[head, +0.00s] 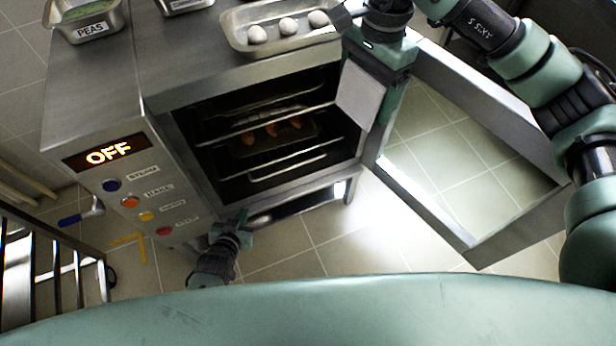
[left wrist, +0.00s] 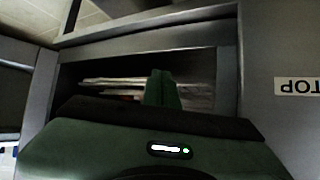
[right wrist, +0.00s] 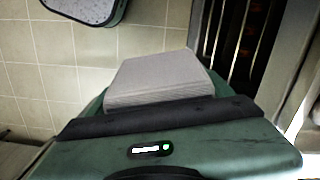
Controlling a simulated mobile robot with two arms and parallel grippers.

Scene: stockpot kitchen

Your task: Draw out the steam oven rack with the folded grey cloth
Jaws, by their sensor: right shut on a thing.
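The steam oven (head: 260,195) stands open, with several wire racks inside. The middle rack (head: 280,115) is near a dark tray (head: 243,150) of orange-brown food. My right gripper (head: 380,62) is shut on the folded grey cloth (head: 358,96), at the right side of the oven mouth and apart from the racks. The cloth (right wrist: 160,78) also fills the middle of the right wrist view, with the racks to its right. My left gripper (head: 236,226) is low by the oven's front; its fingers (left wrist: 163,88) look closed together and empty before a dark recess.
The oven door (head: 470,240) is swung open to the right. A tray with white round items (head: 285,28) and a PEAS pan (head: 85,25) stand on top. The control panel (head: 125,180) reads OFF. A metal rail stand (head: 50,260) is at left. Tiled floor lies clear in front.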

